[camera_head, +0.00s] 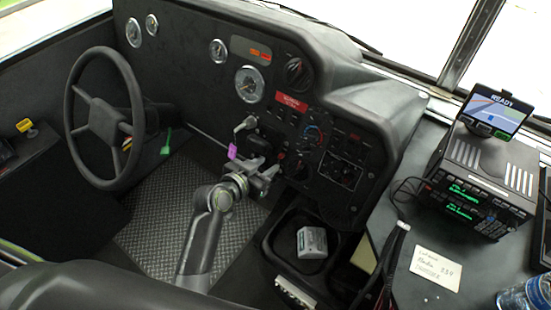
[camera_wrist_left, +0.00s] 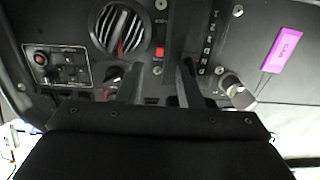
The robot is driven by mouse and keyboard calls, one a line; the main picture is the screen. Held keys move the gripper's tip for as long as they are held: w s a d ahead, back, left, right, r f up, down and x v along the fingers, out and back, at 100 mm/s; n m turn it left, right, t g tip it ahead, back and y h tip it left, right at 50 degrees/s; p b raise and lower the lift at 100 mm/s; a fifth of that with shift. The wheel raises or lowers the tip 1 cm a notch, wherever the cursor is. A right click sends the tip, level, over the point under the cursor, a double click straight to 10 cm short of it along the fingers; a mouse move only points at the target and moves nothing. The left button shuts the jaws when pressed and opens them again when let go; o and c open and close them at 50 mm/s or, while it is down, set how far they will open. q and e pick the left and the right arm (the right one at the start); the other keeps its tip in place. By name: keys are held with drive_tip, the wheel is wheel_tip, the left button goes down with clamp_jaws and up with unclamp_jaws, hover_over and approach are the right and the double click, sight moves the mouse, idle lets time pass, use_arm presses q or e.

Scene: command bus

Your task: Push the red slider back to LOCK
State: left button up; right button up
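A small red piece (camera_wrist_left: 159,53), which looks like the red slider, sits on the dark dash panel in the left wrist view, beside tiny lettering too blurred to read. I cannot tell its exact position along its track, and I cannot pick it out in the head view. My left gripper (camera_head: 266,174) is in front of the lower dash. In the left wrist view its two fingers (camera_wrist_left: 161,75) stand apart on either side of the red piece, with nothing seen between them. Whether they touch the panel is unclear. My right gripper is not in view.
A round vent (camera_wrist_left: 121,29) is left of the red piece; a lettered strip (camera_wrist_left: 215,40) is right. A silver key with a purple tag (camera_wrist_left: 285,48) is farther right. The steering wheel (camera_head: 104,118) and an open bin (camera_head: 300,262) flank my arm.

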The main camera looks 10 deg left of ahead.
sight(280, 157)
use_arm(q)
drive_tip(key=shift+x, duration=2.75)
clamp_jaws()
